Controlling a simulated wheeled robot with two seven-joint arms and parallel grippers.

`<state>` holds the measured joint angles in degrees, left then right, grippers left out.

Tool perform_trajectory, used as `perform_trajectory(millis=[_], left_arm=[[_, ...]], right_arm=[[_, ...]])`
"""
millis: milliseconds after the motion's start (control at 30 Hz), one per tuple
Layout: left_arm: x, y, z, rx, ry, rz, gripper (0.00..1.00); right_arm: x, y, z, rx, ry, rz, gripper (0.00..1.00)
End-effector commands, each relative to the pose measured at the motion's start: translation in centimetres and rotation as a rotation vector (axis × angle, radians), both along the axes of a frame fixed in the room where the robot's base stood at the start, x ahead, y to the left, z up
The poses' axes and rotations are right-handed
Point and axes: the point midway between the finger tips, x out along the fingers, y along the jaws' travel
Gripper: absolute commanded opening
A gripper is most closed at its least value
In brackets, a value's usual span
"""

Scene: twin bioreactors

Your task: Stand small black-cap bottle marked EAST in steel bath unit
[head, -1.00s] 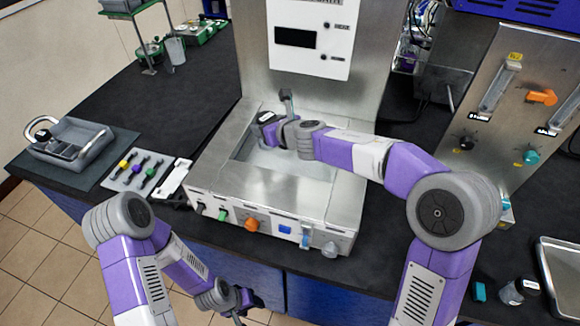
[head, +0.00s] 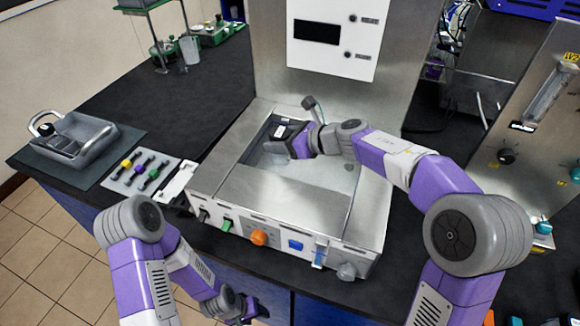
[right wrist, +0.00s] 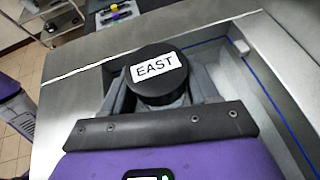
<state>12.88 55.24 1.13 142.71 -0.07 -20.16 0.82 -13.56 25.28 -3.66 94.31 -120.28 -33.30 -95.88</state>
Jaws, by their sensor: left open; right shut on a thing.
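The small bottle's black cap (right wrist: 154,72), labelled EAST, shows between the fingers of my right gripper (right wrist: 160,95) in the right wrist view. My right gripper (head: 290,141) is shut on it, over the basin of the steel bath unit (head: 240,188) in the head view. The bottle body is hidden below the cap and fingers, so I cannot tell whether it touches the basin floor. My left gripper (head: 246,312) is open and empty, low in front of the bench.
A grey tray with a handle (head: 75,143) and a white board with coloured tools (head: 146,172) lie left of the bath. Knobs, including an orange one (head: 259,237), line the bath's front. A flowmeter panel (head: 530,140) stands at the right.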

Motion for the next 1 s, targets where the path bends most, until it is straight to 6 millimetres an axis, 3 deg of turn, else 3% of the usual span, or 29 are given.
perform_trajectory(millis=[433, 867, 900, 1000], left_arm=[[0.0, 0.0, -3.4, 0.000, 0.000, 0.000, 0.54], [0.0, 0.0, -3.7, 0.000, 0.000, 0.000, 0.54], [0.0, 0.0, -3.7, 0.000, 0.000, 0.000, 0.54], [0.0, 0.0, -3.6, 0.000, 0.000, 0.000, 0.54]], right_arm=[[0.0, 0.0, -6.3, 0.002, 0.001, -0.003, 0.24], [0.0, 0.0, -6.8, 0.003, -0.002, -0.002, 0.24], [0.0, 0.0, -6.9, 0.002, -0.001, -0.002, 0.63], [0.0, 0.0, -6.8, 0.002, -0.001, -0.002, 0.78]])
